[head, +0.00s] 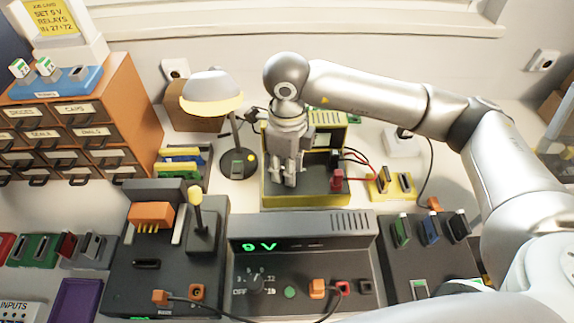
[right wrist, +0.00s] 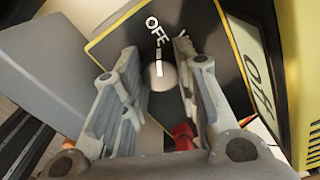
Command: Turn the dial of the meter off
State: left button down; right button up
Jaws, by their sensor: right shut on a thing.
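The yellow and dark meter (head: 318,188) stands at the back middle of the bench, below the lamp's right side in the head view. My right gripper (head: 284,182) reaches down onto its face and hides the dial there. In the right wrist view the round grey dial (right wrist: 163,78) sits between the two fingers (right wrist: 157,58), and the gripper is shut on it. A white mark on the dial points up toward a printed label that reads like OFF. Dark letters, seemingly OFF, show on the meter's screen (right wrist: 260,85). My left gripper is not in view.
A red plug (head: 337,180) with leads sits at the meter's right, close to my fingers. A lamp (head: 238,160) stands to the left. In front is a dark supply unit (head: 355,225) showing a green 9 V, with its own knob (head: 257,282). Drawers (head: 130,80) stand far left.

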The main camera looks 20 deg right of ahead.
jog(key=o, duration=1.1)
jog(key=shift+c, duration=0.2)
